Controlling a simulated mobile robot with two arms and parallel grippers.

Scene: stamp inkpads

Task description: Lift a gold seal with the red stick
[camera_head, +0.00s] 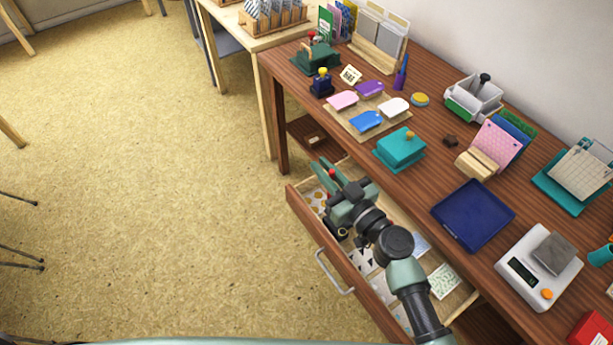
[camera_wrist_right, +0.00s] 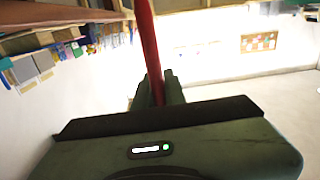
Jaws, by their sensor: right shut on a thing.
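My right gripper (camera_head: 328,172) is over the open drawer (camera_head: 318,238), near its left end. It is shut on a red stick (camera_wrist_right: 149,40), which stands up between the fingers in the wrist view. In the head view only a small red part of the stick (camera_head: 332,173) shows between the fingers; its lower end is hidden. Round gold spots, perhaps gold seals (camera_head: 317,200), lie in the drawer below and left of the gripper. I cannot tell whether one is on the stick. My left gripper is not in view.
The drawer also holds patterned sheets (camera_head: 442,281). The wooden table (camera_head: 436,158) above it carries a blue tray (camera_head: 473,214), a teal box (camera_head: 400,149), coloured pads and a white scale (camera_head: 538,268). The floor left of the drawer is clear.

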